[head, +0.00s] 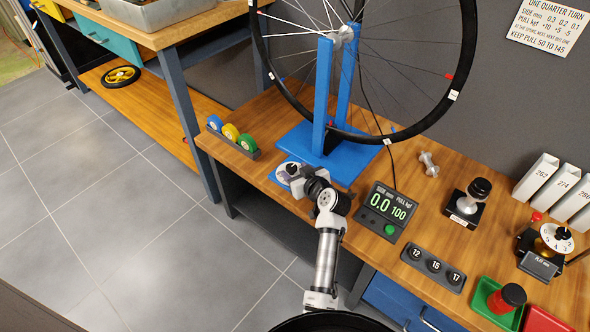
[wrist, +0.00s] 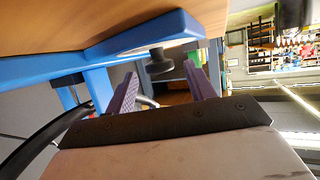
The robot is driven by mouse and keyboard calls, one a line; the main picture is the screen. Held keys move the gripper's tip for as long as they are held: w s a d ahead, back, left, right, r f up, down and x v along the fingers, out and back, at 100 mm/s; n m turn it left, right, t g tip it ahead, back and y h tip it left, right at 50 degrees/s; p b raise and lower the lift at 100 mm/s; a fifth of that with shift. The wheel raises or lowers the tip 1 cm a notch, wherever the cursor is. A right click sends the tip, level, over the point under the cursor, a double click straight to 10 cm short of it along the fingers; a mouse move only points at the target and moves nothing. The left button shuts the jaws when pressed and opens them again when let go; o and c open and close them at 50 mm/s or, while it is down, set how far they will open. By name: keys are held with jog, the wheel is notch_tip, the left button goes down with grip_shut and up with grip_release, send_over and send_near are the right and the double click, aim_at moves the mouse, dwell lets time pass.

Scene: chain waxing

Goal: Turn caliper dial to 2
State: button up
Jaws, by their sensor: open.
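A white dial with a dark knob (head: 289,169) sits on the front left corner of the blue wheel stand's base (head: 335,168). Its markings are too small to read, and my arm partly covers it. My gripper (wrist: 161,70) is at this dial, with its two purple fingers open. In the wrist view, a dark round knob (wrist: 159,64) shows between and just beyond the fingertips, under the blue base edge. I cannot tell whether either finger touches it. A second white numbered dial (head: 557,238) with a black knob stands at the far right, by a "PLAY mm" plate.
A spoked wheel (head: 446,115) stands in the blue stand above my gripper. A display (head: 388,208) reading 0.0 and 100 is just right of my arm. Coloured rolls (head: 231,131) in a rack are to the left. A 12-15-17 block (head: 433,267) lies nearer.

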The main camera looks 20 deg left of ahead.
jog(key=shift+w+a+f, duration=0.2)
jog(key=shift+w+a, duration=0.15)
jog(key=shift+a, duration=0.05)
jog(key=c, duration=0.9)
jog(key=shift+c, duration=0.2)
